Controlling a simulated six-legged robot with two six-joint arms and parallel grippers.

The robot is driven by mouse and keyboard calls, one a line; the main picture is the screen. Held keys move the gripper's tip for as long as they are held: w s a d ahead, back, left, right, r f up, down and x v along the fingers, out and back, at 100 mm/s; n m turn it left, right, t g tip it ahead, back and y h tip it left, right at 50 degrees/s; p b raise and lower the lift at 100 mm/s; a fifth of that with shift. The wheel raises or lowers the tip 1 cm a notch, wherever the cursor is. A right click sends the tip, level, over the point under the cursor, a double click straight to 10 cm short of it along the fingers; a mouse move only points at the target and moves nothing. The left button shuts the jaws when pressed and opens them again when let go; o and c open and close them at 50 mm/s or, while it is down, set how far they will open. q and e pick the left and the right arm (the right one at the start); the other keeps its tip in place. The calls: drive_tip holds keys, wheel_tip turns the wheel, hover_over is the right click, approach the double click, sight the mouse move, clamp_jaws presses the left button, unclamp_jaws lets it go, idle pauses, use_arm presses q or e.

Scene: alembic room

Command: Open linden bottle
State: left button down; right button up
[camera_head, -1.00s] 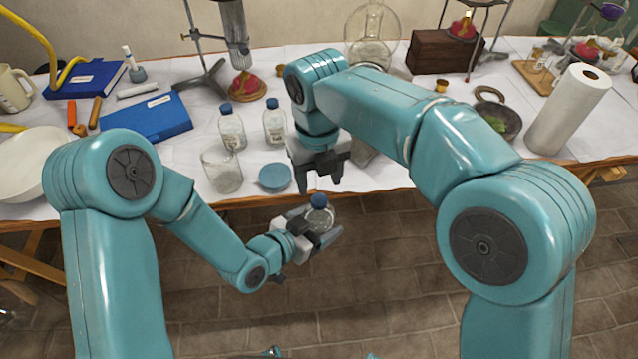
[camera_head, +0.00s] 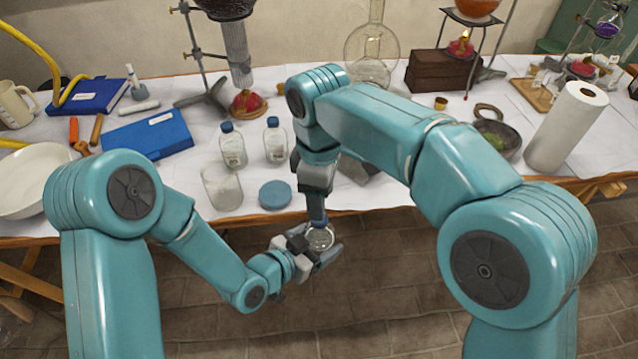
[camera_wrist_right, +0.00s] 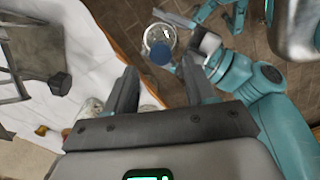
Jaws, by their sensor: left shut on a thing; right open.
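A small clear glass bottle (camera_head: 320,239) with a blue cap is off the table, in front of its edge. My left gripper (camera_head: 313,250) is shut on this bottle and holds it about upright. No readable label shows, so I cannot tell its name from it. My right gripper (camera_head: 318,214) points down just above the bottle. In the right wrist view the right gripper (camera_wrist_right: 158,68) is open, with the blue cap (camera_wrist_right: 160,53) beyond and between its fingertips. The fingers look apart from the cap. In the head view the right fingers mostly hide the cap.
Two blue-capped bottles (camera_head: 232,146) (camera_head: 275,141), a glass beaker (camera_head: 222,187) and a round blue disc (camera_head: 275,194) stand near the table's front edge. A grey block (camera_head: 360,172) lies behind my right gripper. The space over the floor (camera_head: 390,270) is free.

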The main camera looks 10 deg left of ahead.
drive_tip(key=m, duration=0.5)
drive_tip(key=shift+r+m, duration=0.2)
drive_tip(key=shift+m, duration=0.1)
drive_tip(key=m, duration=0.2)
drive_tip(key=shift+r+m, duration=0.1)
drive_tip(key=shift+m, duration=0.3)
drive_tip(key=m, duration=0.4)
drive_tip(key=shift+r+m, duration=0.25)
drive_tip(key=shift+m, duration=0.15)
drive_tip(key=m, duration=0.3)
drive_tip(key=shift+r, duration=0.2)
drive_tip(key=shift+a+r+m, duration=0.1)
drive_tip(key=shift+r+m, duration=0.15)
drive_tip(key=shift+m, duration=0.75)
hover_over(319, 238)
drive_tip(key=w, duration=0.2)
wheel_tip(319, 238, down, 8)
drive_tip(key=shift+a+r, duration=0.1)
drive_tip(key=shift+r, duration=0.1)
drive_tip(key=shift+w, duration=0.1)
drive_tip(key=shift+c, duration=0.4)
